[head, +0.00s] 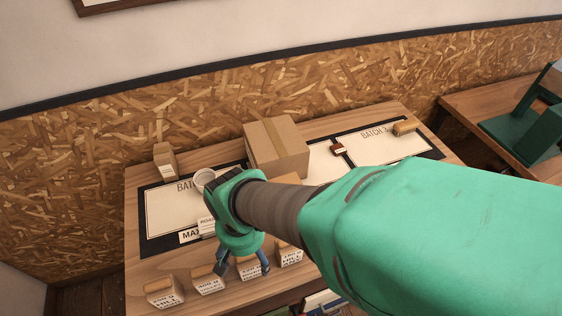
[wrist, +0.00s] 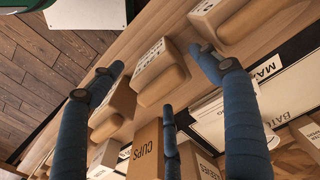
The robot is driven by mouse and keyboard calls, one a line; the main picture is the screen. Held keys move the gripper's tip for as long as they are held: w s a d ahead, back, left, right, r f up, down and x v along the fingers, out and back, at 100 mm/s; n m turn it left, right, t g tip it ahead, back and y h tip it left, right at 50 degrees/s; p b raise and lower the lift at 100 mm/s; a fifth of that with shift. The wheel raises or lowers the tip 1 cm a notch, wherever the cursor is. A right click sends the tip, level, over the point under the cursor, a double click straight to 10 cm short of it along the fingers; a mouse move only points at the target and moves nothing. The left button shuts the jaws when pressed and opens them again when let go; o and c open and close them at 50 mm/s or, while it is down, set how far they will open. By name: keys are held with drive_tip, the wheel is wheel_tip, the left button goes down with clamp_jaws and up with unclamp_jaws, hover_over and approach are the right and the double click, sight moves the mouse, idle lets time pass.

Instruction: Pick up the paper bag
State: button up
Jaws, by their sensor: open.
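A small brown bag-like item with a pale label (head: 165,162) stands upright at the back left of the table; it looks like the paper bag, though I cannot be sure. My gripper (head: 244,268) is at the table's front edge, well in front of it. In the wrist view my gripper (wrist: 157,68) has its blue fingers spread apart, with nothing held. A tan block with a printed white side (wrist: 158,78) shows between the fingers; I cannot tell whether they touch it. The bag cannot be made out for certain in the wrist view.
Several similar printed blocks (head: 165,291) line the front edge. A large cardboard box (head: 278,150) stands at the back middle. A white cup (head: 204,178) is near my wrist. A wooden-handled tool (head: 405,128) lies far right.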

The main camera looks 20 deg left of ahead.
drive_tip(key=c, duration=1.9)
drive_tip(key=shift+r, duration=0.45)
wheel_tip(320, 180, up, 3)
drive_tip(key=shift+r+p, duration=0.1)
drive_tip(key=shift+p, duration=0.75)
drive_tip(key=s+d+p, duration=0.1)
drive_tip(key=s+d, duration=0.3)
drive_tip(key=d, duration=0.3)
drive_tip(key=s+d+p, duration=0.1)
drive_tip(key=s+d, duration=0.3)
drive_tip(key=d, duration=0.3)
drive_tip(key=shift+r+p, duration=0.4)
drive_tip(key=shift+r, duration=0.05)
